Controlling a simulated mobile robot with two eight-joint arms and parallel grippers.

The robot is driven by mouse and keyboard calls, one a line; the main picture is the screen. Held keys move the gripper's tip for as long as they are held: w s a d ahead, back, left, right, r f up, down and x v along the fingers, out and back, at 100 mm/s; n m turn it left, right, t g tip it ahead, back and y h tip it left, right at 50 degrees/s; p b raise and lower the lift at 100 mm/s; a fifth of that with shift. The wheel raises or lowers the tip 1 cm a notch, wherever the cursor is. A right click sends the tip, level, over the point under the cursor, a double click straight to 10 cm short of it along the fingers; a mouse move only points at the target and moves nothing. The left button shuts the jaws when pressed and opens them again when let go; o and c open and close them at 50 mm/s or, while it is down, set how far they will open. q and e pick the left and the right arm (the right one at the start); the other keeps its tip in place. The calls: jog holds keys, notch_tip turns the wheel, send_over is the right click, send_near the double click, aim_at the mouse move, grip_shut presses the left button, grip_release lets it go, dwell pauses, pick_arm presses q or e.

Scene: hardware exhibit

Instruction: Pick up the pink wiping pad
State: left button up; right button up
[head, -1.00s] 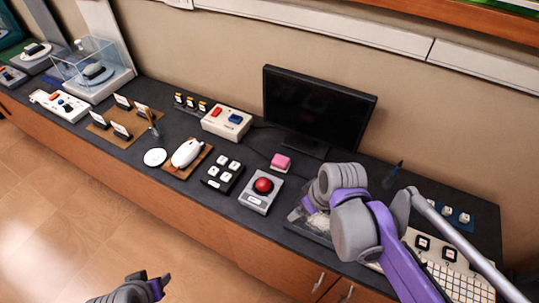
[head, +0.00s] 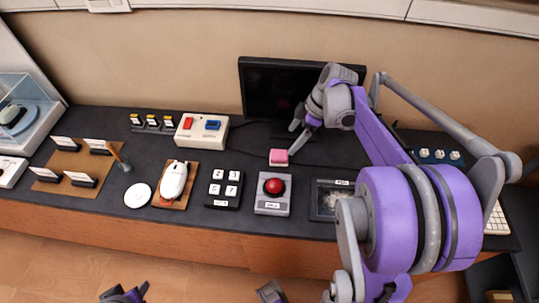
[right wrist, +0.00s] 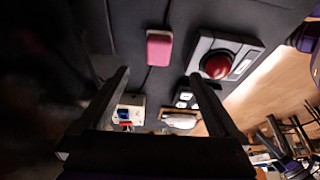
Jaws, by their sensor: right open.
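The pink wiping pad (head: 278,157) lies on the dark counter in front of the monitor, above and just right of the red button box. It also shows in the right wrist view (right wrist: 159,47), beyond the fingertips and between their lines. My right gripper (head: 298,138) is open and empty, pointing down and left, above and just right of the pad. Its two fingers (right wrist: 160,76) show spread apart in the right wrist view, not around the pad. My left gripper (head: 125,293) shows only partly at the bottom edge, away from the counter; its jaws are unclear.
The red button box (head: 272,205) and a black key pad (head: 224,188) stand in front of the pad. A switch box (head: 202,131) stands to its left. The monitor (head: 258,90) rises behind, close to my right gripper. A thin cable runs near the pad.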

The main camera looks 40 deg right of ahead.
aim_at(279, 154)
jog(key=x, duration=0.5)
jog(key=shift+d+f, duration=0.1)
jog(key=shift+f, duration=0.05)
jog(key=x, duration=0.5)
jog(key=shift+w+a+f+b, duration=0.2)
jog(key=shift+b, duration=0.1)
jog(key=c, duration=1.4)
